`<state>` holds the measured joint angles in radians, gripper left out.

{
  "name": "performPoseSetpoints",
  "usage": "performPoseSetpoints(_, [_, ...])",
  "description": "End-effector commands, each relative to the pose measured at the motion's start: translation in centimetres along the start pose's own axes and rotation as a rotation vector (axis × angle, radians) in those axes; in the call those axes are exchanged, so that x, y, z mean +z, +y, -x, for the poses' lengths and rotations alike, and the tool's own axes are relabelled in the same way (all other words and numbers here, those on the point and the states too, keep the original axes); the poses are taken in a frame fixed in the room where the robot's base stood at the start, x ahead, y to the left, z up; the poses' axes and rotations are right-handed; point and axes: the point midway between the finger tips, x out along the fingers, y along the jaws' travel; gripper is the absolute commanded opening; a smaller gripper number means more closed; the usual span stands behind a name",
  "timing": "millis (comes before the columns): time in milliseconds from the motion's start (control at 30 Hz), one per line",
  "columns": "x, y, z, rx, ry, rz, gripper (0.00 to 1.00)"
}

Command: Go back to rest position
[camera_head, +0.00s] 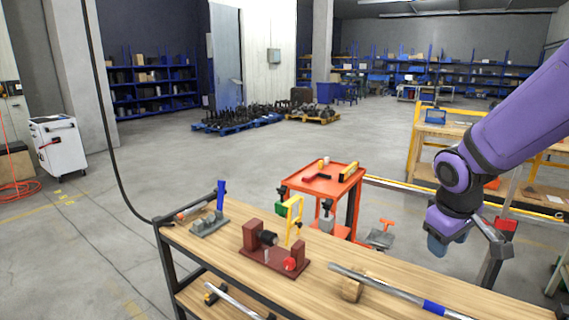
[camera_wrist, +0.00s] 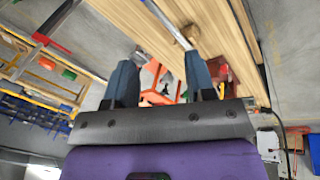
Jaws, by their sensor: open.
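My purple arm comes in from the right in the head view. My gripper (camera_head: 438,245) hangs to the right, above and beyond the wooden workbench (camera_head: 225,250), apart from everything on it. In the wrist view my gripper (camera_wrist: 160,75) shows two blue-grey fingers spread wide with nothing between them. A grey fixture with a blue handle (camera_head: 215,215) is at the left end. A long metal bar with a blue grip (camera_head: 400,292) lies across a wooden block (camera_head: 352,288) at the right.
An orange tool cart (camera_head: 322,178) stands behind the bench. A yellow-framed workbench (camera_head: 440,132) is behind my arm, and a red-topped stand (camera_head: 503,226) is close by my gripper. Open floor lies at the left and centre.

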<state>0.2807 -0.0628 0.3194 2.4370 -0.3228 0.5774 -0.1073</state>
Motion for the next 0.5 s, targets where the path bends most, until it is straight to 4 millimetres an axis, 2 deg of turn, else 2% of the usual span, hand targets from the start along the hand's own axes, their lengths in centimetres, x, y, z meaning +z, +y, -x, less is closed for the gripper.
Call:
performPoseSetpoints(33, [0.5, 0.0, 1.6, 0.016, 0.016, -0.026, 0.5])
performPoseSetpoints(200, [2.7, -0.4, 6.0, 0.033, 0.059, -0.131, 0.5])
performPoseSetpoints(500, [7.5, -1.9, 12.6, -0.006, 0.163, -0.304, 0.5])
